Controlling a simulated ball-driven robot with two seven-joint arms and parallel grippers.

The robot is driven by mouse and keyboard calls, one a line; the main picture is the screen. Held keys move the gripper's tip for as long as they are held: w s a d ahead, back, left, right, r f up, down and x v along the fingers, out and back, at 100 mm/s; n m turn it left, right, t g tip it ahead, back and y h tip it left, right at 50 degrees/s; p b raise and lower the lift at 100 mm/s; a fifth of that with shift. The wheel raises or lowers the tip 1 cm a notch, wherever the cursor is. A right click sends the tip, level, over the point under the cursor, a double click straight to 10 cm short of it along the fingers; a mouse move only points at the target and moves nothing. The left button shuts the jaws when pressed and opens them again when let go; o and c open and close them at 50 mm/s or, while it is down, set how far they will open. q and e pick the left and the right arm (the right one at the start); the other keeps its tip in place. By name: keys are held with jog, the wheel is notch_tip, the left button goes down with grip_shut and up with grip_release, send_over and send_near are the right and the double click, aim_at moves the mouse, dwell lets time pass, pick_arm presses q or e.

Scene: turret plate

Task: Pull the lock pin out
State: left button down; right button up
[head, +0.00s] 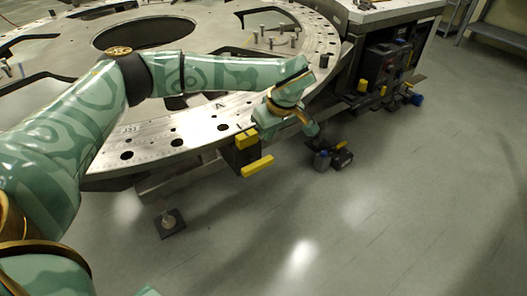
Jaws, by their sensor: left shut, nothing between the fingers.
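A yellow bar-shaped handle (257,166) sticks out low at the front rim of the turret plate (190,140). A dark bracket with a yellow top (246,138) sits just above it at the rim. I cannot tell for certain which yellow part belongs to the lock pin. My left gripper (270,130) is shut and empty, close to the right of the yellow-topped bracket and apart from the yellow handle. My own wrist partly covers the plate rim behind it. My right gripper is not in view.
A workbench with dark equipment (385,65) stands at the back right. Several bolts stand on the plate. A small dark floor plate (170,223) lies in front. The floor at right is clear.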

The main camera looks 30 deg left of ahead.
aim_at(268, 165)
pick_arm(q)
jog(key=shift+f, duration=0.1)
